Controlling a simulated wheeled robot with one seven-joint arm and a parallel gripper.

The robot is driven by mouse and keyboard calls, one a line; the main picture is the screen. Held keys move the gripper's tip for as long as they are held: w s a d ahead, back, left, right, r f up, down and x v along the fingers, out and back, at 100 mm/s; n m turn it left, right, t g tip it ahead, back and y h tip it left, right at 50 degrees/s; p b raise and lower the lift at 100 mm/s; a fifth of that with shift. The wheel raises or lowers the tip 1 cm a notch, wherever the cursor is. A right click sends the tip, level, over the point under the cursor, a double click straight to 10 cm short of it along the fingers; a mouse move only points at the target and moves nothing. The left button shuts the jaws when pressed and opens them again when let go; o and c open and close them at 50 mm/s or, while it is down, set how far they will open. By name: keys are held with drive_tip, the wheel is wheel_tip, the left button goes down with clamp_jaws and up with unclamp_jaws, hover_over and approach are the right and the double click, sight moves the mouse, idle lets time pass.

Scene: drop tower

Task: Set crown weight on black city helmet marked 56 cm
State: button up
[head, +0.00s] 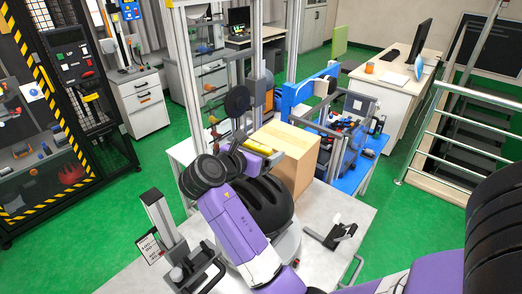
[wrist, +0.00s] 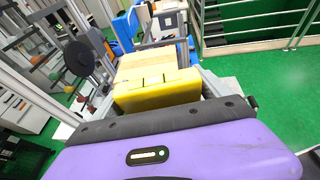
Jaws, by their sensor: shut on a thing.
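The black helmet (head: 264,207), with long vents, sits on the light grey table, partly hidden by my purple arm. No 56 cm mark can be read on it. My gripper (head: 259,151) is above and behind the helmet's crown as seen in the head view, and is shut on a yellow block, which I take for the crown weight (head: 257,146). In the wrist view the yellow block (wrist: 157,91) lies just beyond the purple and black gripper body. The helmet does not show in the wrist view.
A cardboard box (head: 287,150) stands close behind my gripper. Metal posts (head: 178,85) and a dark disc (head: 237,100) rise to its left. A clamp stand (head: 164,228) and a small fixture (head: 340,234) flank the helmet. A blue machine (head: 345,130) is behind right.

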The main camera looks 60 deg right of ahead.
sight(262, 177)
drive_tip(key=shift+f, duration=1)
wheel_tip(262, 177, down, 4)
drive_tip(key=b, duration=0.6)
drive_tip(key=shift+r, duration=0.2)
drive_tip(key=shift+p, duration=0.75)
drive_tip(key=shift+f, duration=0.95)
idle(1.6)
drive_tip(key=o, duration=1.9)
drive_tip(key=shift+c, duration=0.2)
drive_tip(key=shift+o, duration=0.2)
drive_tip(key=shift+a+f, duration=0.1)
drive_tip(key=shift+f, duration=0.1)
drive_tip(key=shift+b+v, duration=0.5)
drive_tip(key=shift+v, duration=3.4)
drive_tip(key=shift+r, duration=0.1)
